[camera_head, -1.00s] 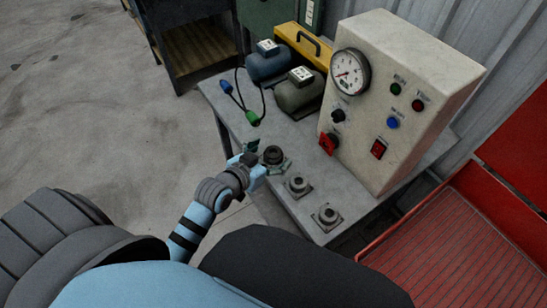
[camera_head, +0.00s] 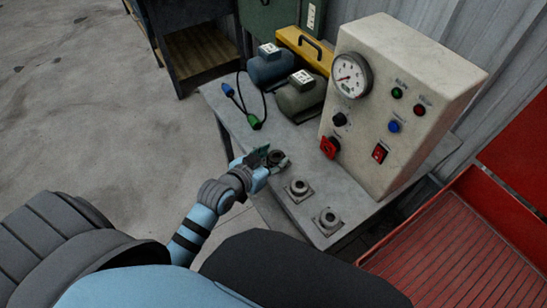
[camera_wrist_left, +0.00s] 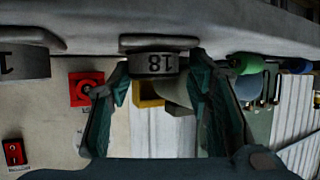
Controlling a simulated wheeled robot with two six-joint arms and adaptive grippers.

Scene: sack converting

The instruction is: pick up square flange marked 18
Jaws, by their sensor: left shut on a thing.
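The square flange marked 18 (camera_wrist_left: 153,63) shows upside down in the left wrist view, its grey collar between my two teal fingers. In the head view the flange (camera_head: 279,158) is at the left end of a row of flanges on the grey bench, partly hidden by the fingers. Its base plate seems to be at the bench top; I cannot tell whether it is clear of it. My left gripper (camera_head: 264,158) is shut on the collar from the bench's front side; it also shows in the left wrist view (camera_wrist_left: 158,75). My right gripper is out of view.
Two similar flanges (camera_head: 299,187) (camera_head: 328,220) stand on the bench (camera_head: 235,118) to the right. Behind are a cream control box (camera_head: 405,95) with a gauge, two motor-like units (camera_head: 300,92) (camera_head: 270,66) and a cable with blue and green plugs (camera_head: 255,123).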

